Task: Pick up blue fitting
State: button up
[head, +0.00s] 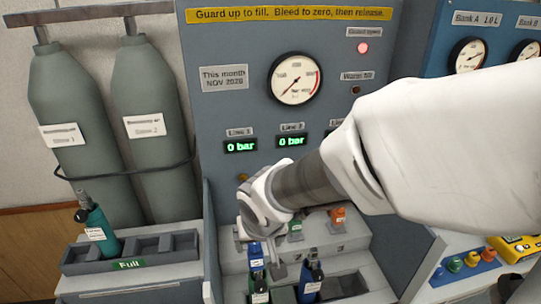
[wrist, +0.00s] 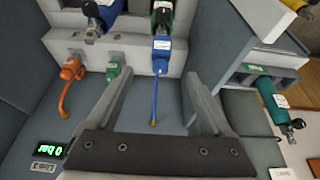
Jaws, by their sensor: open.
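The blue fitting (wrist: 161,45) sits on the grey bench block in the wrist view, with a thin blue hose running down to a brass tip. In the head view the blue fitting (head: 256,251) shows partly, close beside my gripper's fingers. My gripper (wrist: 158,76) is open and empty. Its two fingers lie on either side of the blue hose in the wrist view, with the fitting just beyond the fingertips. I cannot tell whether they touch it. In the head view my gripper (head: 262,254) is over the bench, partly hidden by my wrist.
Green fitting (wrist: 116,68) and orange fitting (wrist: 71,70) stand beside the blue one. A green bottle (wrist: 163,14) and a blue bottle (wrist: 103,12) stand close by. A teal bottle (head: 99,232) is in the Full rack (head: 180,254). A grey side panel (head: 212,250) borders the bench.

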aim_at(255, 255)
jog(key=b+x, duration=0.1)
jog(key=x, duration=0.6)
jog(key=shift+d+b, duration=0.1)
jog(key=shift+b, duration=0.3)
jog(key=shift+w+a+b+x, duration=0.1)
jog(key=shift+b+x, duration=0.2)
jog(key=shift+x, duration=1.25)
jog(key=shift+w+a+b+x, duration=0.15)
jog(key=shift+b+x, duration=0.1)
jog(key=shift+x, duration=1.3)
jog(key=shift+r, duration=0.15)
grip_shut()
